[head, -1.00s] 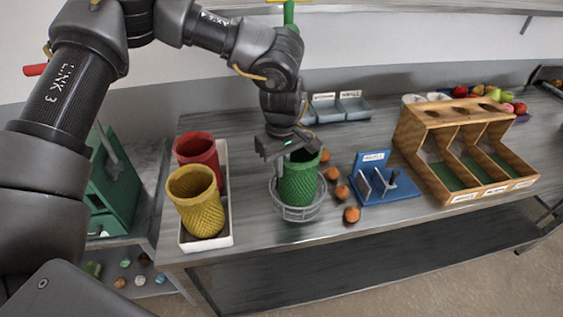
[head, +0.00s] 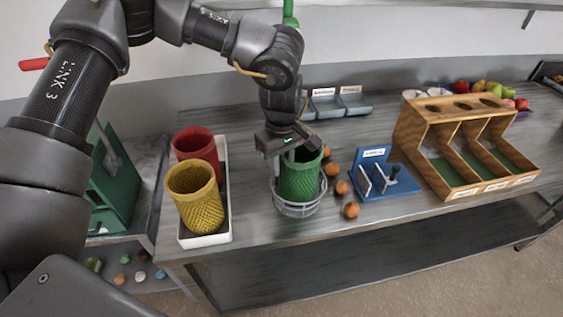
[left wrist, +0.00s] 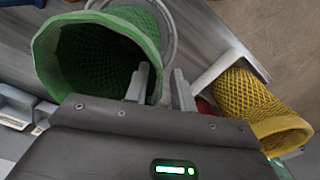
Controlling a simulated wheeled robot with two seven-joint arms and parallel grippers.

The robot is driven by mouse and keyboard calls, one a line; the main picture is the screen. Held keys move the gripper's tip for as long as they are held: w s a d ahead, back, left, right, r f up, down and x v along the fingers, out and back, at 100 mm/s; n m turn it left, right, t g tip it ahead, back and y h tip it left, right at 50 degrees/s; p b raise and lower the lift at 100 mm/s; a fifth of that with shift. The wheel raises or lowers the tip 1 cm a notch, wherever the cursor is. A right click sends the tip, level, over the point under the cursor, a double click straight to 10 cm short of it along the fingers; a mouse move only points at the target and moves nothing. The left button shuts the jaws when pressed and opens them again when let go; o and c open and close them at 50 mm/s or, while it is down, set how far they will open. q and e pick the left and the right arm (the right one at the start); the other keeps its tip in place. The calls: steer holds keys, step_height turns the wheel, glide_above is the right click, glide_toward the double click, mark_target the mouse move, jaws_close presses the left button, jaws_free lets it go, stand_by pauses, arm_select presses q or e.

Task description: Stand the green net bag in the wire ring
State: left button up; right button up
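The green net bag (head: 299,180) stands roughly upright in the wire ring (head: 297,209), its lower part surrounded by the wires and its open rim at the top. In the left wrist view I look into the mouth of the green net bag (left wrist: 95,62), with part of the wire ring (left wrist: 172,25) behind it. My left gripper (head: 287,158) is at the bag's rim. In the left wrist view its fingers (left wrist: 160,88) are apart, one inside the mouth and one outside, with the bag's wall between them. My right gripper is not in view.
A white tray (head: 225,220) holds a yellow net bag (head: 196,198) and a red one (head: 196,148) at left. Several orange-brown balls (head: 351,210) lie beside the ring. A blue holder (head: 384,180) and wooden divider box (head: 465,150) stand to the right. Bare tabletop lies in front.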

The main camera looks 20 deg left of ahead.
arm_select(q)
steer(key=shift+r, duration=0.45)
steer(key=shift+w+r, duration=0.15)
steer(key=shift+r, duration=0.15)
step_height(320, 180, up, 11)
steer(key=b, duration=0.1)
steer(key=shift+r+b, duration=0.2)
steer(key=shift+b, duration=0.15)
steer(key=shift+a+f, duration=0.1)
